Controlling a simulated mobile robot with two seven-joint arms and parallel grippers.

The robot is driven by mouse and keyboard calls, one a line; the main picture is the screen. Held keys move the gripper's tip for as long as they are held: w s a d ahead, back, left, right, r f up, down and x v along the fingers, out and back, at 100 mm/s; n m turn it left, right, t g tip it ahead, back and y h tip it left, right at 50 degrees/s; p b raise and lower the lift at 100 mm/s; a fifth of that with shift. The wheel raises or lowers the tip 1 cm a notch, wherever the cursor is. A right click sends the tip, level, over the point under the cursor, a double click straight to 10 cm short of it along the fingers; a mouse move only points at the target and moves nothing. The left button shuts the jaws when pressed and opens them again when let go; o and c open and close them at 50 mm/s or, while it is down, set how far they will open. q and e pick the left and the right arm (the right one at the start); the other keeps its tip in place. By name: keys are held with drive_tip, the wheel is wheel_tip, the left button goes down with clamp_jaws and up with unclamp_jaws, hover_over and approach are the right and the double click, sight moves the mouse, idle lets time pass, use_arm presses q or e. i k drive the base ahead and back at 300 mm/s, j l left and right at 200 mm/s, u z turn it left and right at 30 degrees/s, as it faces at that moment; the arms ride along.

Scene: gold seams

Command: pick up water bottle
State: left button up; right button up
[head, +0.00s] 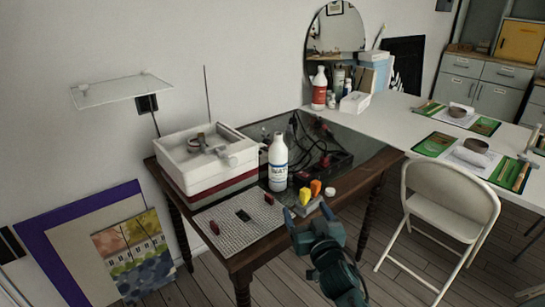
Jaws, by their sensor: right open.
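The water bottle (278,165) is white with a dark label reading "WAT". It stands upright on the small dark wooden table (245,262), near the middle of its top. My right gripper (309,215) comes up from the bottom of the head view, at the table's front right edge. It is open, its fingers apart, and lies below and to the right of the bottle, not touching it. My left gripper is not in view.
Yellow and orange pieces (307,194) stand between my right gripper and the bottle. A white box stack (205,160) is left of the bottle, a perforated mat (225,228) in front. A folding chair (438,208) stands right. Another white bottle with a red label (319,90) stands behind.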

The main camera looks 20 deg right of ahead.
sight(278, 151)
drive_tip(key=i+l, duration=0.15)
drive_tip(key=i, duration=0.35)
drive_tip(key=i+l, duration=0.15)
drive_tip(key=i, duration=0.35)
drive_tip(key=u, duration=0.05)
